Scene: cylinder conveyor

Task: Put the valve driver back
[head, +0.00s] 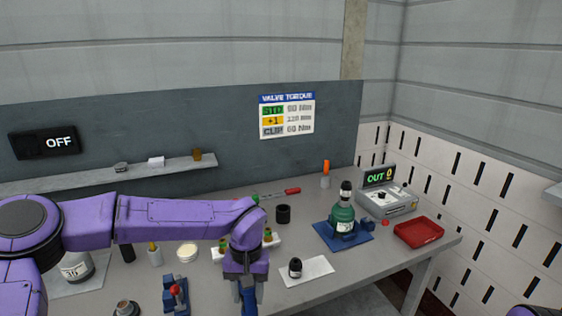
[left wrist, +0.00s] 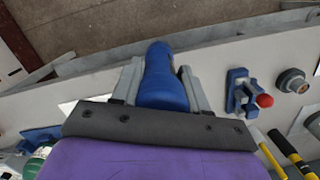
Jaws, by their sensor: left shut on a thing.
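My left gripper (head: 247,284) is shut on a blue tool, which I take to be the valve driver (head: 249,301), near the table's front edge. In the left wrist view, the blue tool (left wrist: 163,82) sits between the two grey fingers of the left gripper (left wrist: 159,72). Its lower end is out of the head view, and the gripper hides part of it. I cannot tell which holder belongs to it. My right gripper is not in view.
A blue fixture with a red knob (head: 176,292) stands left of the gripper. Right of it are a black-capped part on a white mat (head: 318,270), a green bottle (head: 342,220) in a blue holder, a red tray (head: 419,232) and a grey device reading OUT (head: 385,203).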

